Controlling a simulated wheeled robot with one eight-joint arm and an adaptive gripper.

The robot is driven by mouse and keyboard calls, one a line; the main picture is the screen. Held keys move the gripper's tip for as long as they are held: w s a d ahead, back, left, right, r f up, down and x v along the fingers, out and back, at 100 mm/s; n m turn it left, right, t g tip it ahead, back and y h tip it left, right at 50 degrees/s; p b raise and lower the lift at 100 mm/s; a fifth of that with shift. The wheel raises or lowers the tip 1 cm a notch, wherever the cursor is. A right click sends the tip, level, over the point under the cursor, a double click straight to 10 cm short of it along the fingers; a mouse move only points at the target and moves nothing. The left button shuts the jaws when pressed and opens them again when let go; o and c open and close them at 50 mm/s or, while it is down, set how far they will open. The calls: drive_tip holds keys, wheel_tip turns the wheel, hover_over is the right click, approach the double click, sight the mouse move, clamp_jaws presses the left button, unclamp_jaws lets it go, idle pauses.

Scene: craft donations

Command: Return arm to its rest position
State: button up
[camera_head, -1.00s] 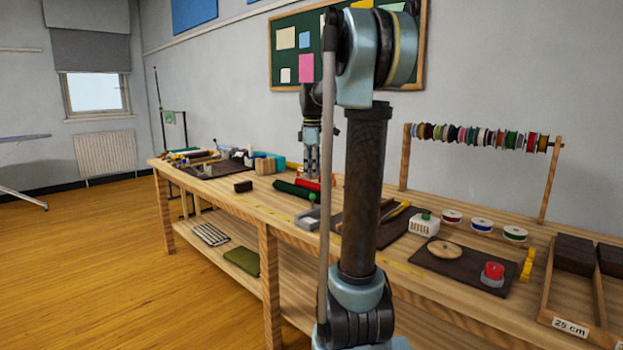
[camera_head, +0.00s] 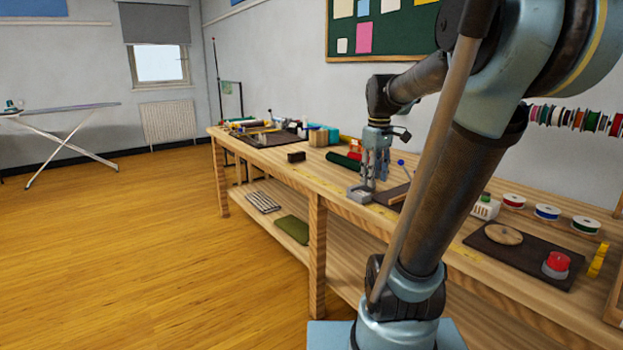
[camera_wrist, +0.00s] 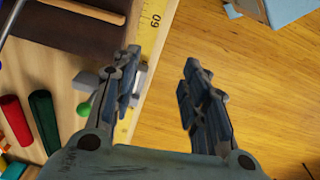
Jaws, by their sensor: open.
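My gripper (camera_head: 376,170) hangs from my bent arm over the front part of the wooden workbench (camera_head: 270,171), pointing down. In the wrist view my gripper (camera_wrist: 160,85) has its two fingers spread apart with nothing between them. The gap lies over the bench's front edge and the wood floor. A small grey box (camera_head: 360,194) sits just below the fingers in the head view. In the wrist view a grey object and a green ball (camera_wrist: 84,137) lie beside the left finger, partly hidden by it.
A dark mat (camera_head: 520,252) with a wooden disc (camera_head: 503,234) and a red-topped item (camera_head: 556,263) lies at the right. Thread spools (camera_head: 547,212) stand behind it. A red roll (camera_wrist: 15,120) and dark green roll (camera_wrist: 43,120) lie near the gripper. Floor in front is clear.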

drive_tip(key=s+f+m+t, duration=0.1)
drive_tip(key=s+f+m, duration=0.7)
drive_tip(key=s+f, duration=0.9)
drive_tip(key=shift+s+a, duration=0.15)
drive_tip(key=shift+s, duration=0.2)
drive_tip(key=shift+w+f, duration=0.25)
drive_tip(key=shift+w, duration=0.25)
idle(0.4)
